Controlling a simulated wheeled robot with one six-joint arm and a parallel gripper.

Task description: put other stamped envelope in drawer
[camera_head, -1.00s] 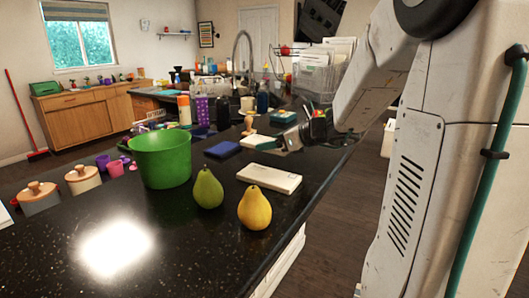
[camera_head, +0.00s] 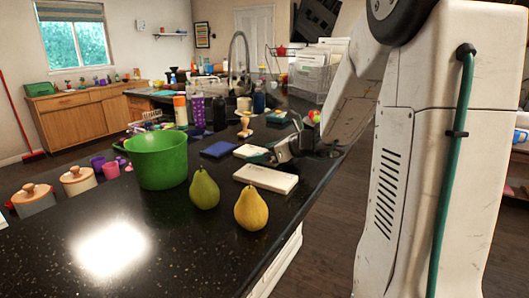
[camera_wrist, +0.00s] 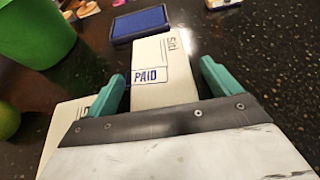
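A cream envelope stamped PAID (camera_wrist: 160,65) lies between the teal fingers of my gripper (camera_wrist: 165,78) in the wrist view. The fingers are open on either side, with narrow gaps to its edges. In the head view my gripper (camera_head: 272,157) is low over the counter at this envelope (camera_head: 250,150). A second cream envelope (camera_head: 266,179) lies nearer on the counter. It also shows, partly hidden by my gripper, at lower left of the wrist view (camera_wrist: 65,127). Whether it is stamped is unclear. No drawer is clearly identifiable.
A blue ink pad (camera_head: 219,149) lies left of the stamped envelope, with a wooden stamp (camera_head: 244,127) behind. A green pot (camera_head: 158,160), a green pear (camera_head: 204,189) and a yellow pear (camera_head: 252,209) stand on the black counter (camera_head: 165,250).

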